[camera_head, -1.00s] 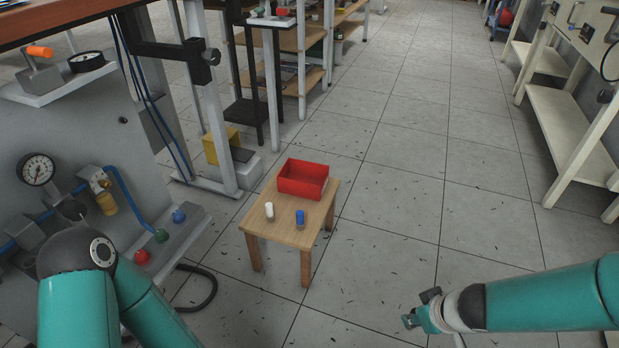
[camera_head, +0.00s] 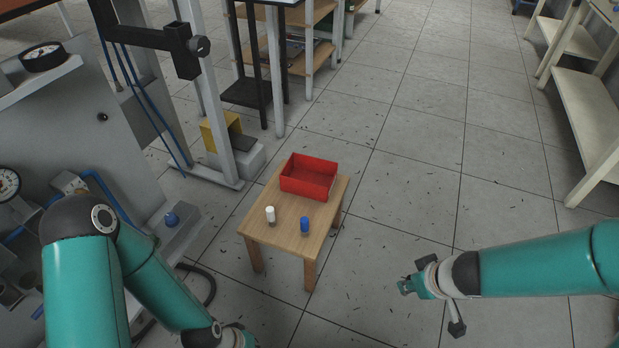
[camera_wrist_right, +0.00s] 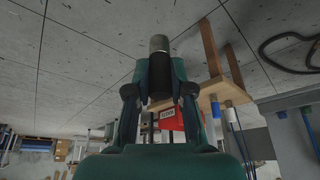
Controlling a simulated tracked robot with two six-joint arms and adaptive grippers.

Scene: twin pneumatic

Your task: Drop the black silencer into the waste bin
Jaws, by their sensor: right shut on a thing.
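A red open box (camera_head: 309,176), which looks like the waste bin, stands at the back of a small wooden table. It also shows in the right wrist view (camera_wrist_right: 172,128), behind the fingers and with a pale label. My right gripper (camera_head: 407,286) is to the right of the table, apart from the box. In the right wrist view the gripper (camera_wrist_right: 161,84) is shut on the black silencer (camera_wrist_right: 159,78), whose grey metal end sticks out beyond the fingertips. In the head view the silencer cannot be made out. My left gripper is out of view below the bottom edge.
A white silencer (camera_head: 270,215) and a blue silencer (camera_head: 305,226) stand upright at the front of the wooden table (camera_head: 285,240). A grey panel (camera_head: 90,130) with gauges and hoses is at the left. The tiled floor right of the table is clear.

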